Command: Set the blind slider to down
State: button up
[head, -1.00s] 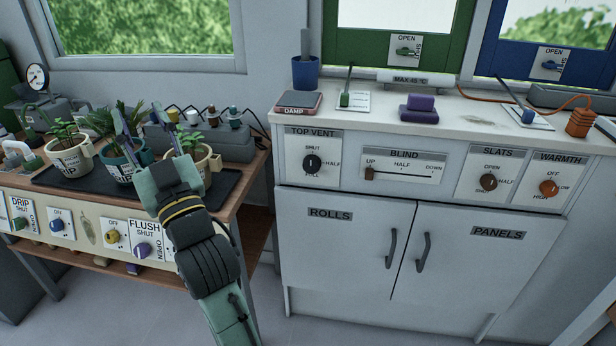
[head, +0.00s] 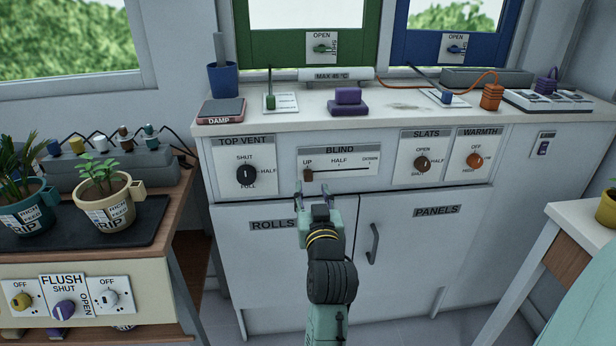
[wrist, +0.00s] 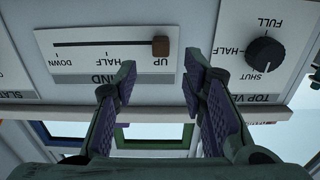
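The blind slider is a small brown knob (head: 308,173) on a white plate (head: 350,158) marked UP, HALF and DOWN, set in the cabinet front. The knob stands at the UP end, the left end of its slot. In the wrist view, which is upside down, the knob (wrist: 160,46) shows at the right end of the slot, beyond the fingertips. My gripper (head: 312,192) is open and empty, just below the knob in the head view. In the wrist view its two fingers (wrist: 160,78) stand wide apart, with nothing between them.
The TOP VENT dial (head: 246,174) is left of the blind plate, and the SLATS dial (head: 422,164) and WARMTH dial (head: 474,160) are right of it. Cabinet doors with handles lie below. A bench with potted plants (head: 98,188) stands at the left.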

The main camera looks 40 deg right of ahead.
aim_at(309, 178)
jog(key=p+x, duration=0.1)
jog(key=x, duration=0.5)
jog(key=shift+w, duration=0.3)
grip_shut()
dwell(0.5)
